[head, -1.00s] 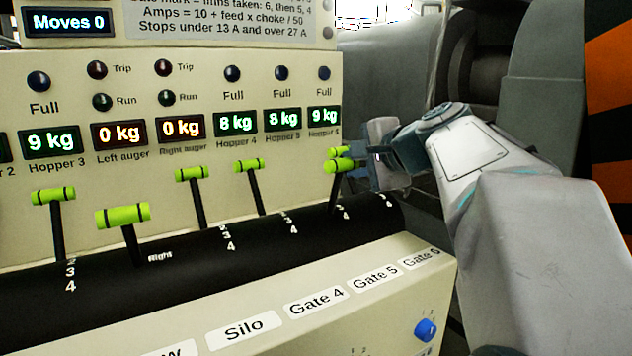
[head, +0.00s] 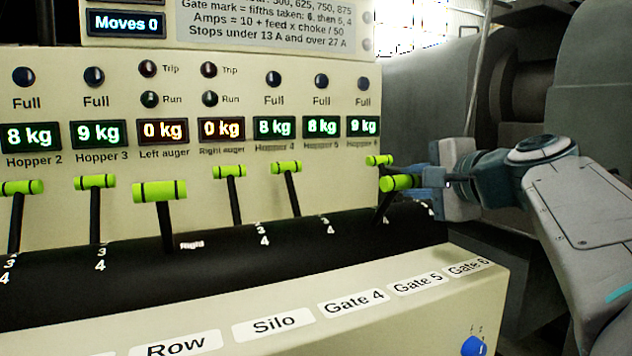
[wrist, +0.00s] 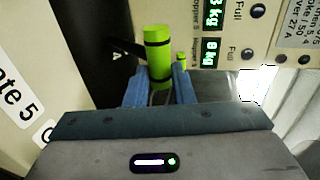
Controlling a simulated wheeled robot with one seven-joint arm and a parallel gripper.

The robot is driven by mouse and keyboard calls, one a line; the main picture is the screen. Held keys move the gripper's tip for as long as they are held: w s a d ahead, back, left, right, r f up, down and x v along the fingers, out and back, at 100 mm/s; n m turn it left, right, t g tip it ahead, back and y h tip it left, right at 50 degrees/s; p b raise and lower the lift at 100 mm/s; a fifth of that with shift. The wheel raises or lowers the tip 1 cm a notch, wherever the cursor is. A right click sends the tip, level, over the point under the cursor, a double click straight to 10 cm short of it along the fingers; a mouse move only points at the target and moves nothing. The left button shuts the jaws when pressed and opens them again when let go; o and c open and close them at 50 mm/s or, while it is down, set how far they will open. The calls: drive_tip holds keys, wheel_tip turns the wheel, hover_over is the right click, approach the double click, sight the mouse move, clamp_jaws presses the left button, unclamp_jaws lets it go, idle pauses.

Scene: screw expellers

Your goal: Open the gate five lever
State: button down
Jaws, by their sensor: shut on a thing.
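The gate five lever has a bright green, black-banded handle (head: 397,182) on a dark stem at the right of the console. It leans toward the front. My gripper (head: 416,181) reaches in from the right and is shut on this handle. In the wrist view the handle (wrist: 158,55) stands between the two blue fingers (wrist: 160,88). A second green handle, the gate six lever (head: 379,160), sits just behind it and is not held; a small part shows in the wrist view (wrist: 181,58). The Gate 5 label (head: 417,284) is on the front ledge.
More green-handled levers stand to the left, the nearest being one upright lever (head: 286,167). Hopper 5 display (head: 322,126) reads 8 kg and the moves display (head: 126,23) reads 0. A blue knob (head: 473,346) is on the lower front. Grey machinery stands behind my arm.

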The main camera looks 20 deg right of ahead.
drive_tip(key=shift+w+a+f, duration=0.2)
drive_tip(key=shift+a+f, duration=0.05)
drive_tip(key=shift+f, duration=0.3)
drive_tip(key=c, duration=1.6)
unclamp_jaws()
drive_tip(key=o, duration=0.4)
drive_tip(key=shift+w+a, duration=0.1)
drive_tip(key=shift+a, duration=0.05)
drive_tip(key=shift+c, duration=0.2)
drive_tip(key=shift+r, duration=0.15)
drive_tip(key=shift+d+r, duration=0.2)
drive_tip(key=shift+r, duration=0.15)
drive_tip(key=s+d+r+p, duration=0.7)
drive_tip(key=s+r, duration=0.2)
drive_tip(key=r, duration=0.1)
drive_tip(key=shift+s+d, duration=0.15)
drive_tip(key=shift+r, duration=0.1)
